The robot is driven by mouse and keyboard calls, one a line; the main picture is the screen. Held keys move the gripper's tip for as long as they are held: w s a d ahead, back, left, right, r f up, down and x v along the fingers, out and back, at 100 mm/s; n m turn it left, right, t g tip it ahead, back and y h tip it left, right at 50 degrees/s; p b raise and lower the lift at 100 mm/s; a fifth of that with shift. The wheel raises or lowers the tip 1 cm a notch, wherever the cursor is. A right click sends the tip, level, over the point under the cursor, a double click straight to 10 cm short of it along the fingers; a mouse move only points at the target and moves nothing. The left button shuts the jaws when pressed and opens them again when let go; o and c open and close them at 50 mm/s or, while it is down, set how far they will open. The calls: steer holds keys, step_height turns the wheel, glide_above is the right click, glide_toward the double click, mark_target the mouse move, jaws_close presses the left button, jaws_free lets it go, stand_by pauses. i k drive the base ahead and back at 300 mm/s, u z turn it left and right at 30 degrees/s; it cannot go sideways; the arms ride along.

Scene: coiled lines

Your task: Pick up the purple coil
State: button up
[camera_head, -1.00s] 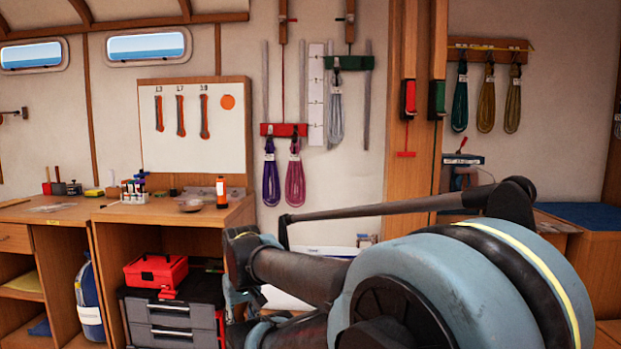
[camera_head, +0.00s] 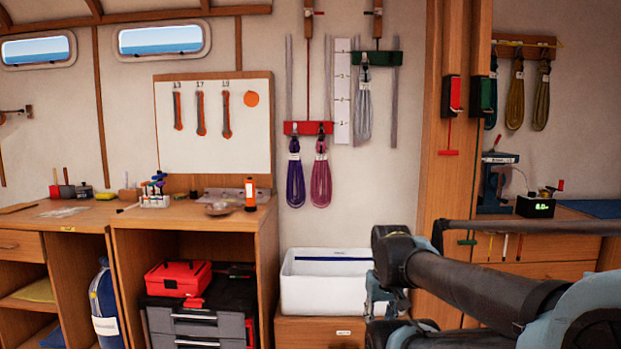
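The purple coil (camera_head: 295,178) hangs on the wall in the camera_head view, left of centre. It is a long looped line with a pale band near its top. It hangs from the left side of a red bar (camera_head: 308,128), beside a pink coil (camera_head: 321,178). My arm reaches in from the lower right, well apart from the purple coil and nearer to the camera. I can make out no gripper fingers. Nothing covers the purple coil.
A white bin (camera_head: 325,285) stands on a wooden cabinet below the coils. A workbench (camera_head: 190,222) with an orange tool and small items is to the left, with a red toolbox (camera_head: 178,278) below. A grey coil (camera_head: 364,112) hangs from a green bar (camera_head: 385,58) to the right.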

mark_target(294, 154)
steer(key=z, duration=0.1)
steer(key=i, duration=1)
steer(key=u, duration=0.05)
